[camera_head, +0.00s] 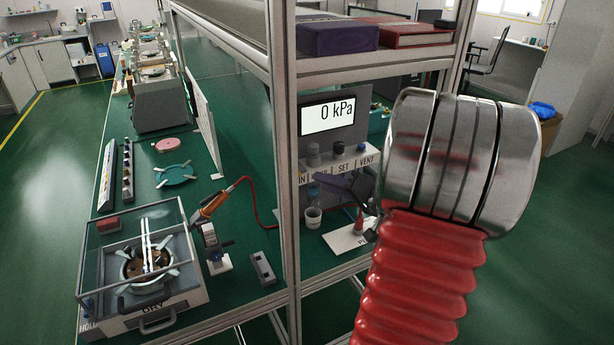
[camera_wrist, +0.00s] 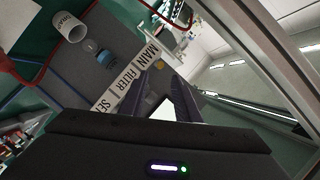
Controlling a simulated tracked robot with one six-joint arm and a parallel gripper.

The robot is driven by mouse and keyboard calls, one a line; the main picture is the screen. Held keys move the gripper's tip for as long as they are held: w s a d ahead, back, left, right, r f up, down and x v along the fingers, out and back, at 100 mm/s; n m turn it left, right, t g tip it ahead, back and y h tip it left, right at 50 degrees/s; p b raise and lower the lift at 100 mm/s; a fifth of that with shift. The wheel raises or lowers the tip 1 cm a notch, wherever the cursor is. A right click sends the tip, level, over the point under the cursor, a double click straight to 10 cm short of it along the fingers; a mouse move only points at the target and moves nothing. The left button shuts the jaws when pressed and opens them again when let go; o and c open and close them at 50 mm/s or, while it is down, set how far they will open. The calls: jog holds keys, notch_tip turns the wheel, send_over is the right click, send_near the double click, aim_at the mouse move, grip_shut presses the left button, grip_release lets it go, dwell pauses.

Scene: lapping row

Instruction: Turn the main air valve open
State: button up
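The air panel's label strip (camera_head: 343,168) runs below a lit display reading 0 kPa; part of "MAIN" is cut off by a frame post. Dark knobs (camera_head: 338,149) stand above the strip. My gripper (camera_wrist: 160,76) is open, its two dark fingers apart with nothing held. In the head view it (camera_head: 345,186) is just below the strip, partly hidden.
A metal frame post (camera_head: 284,130) stands close left of the panel, and a shelf with purple (camera_head: 337,38) and red boxes hangs above. My red-sleeved arm covers the right side.

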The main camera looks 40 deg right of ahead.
jog(key=x, duration=0.8)
jog(key=shift+w, duration=0.2)
jog(key=shift+f, duration=0.1)
jog(key=shift+c, duration=0.4)
grip_shut()
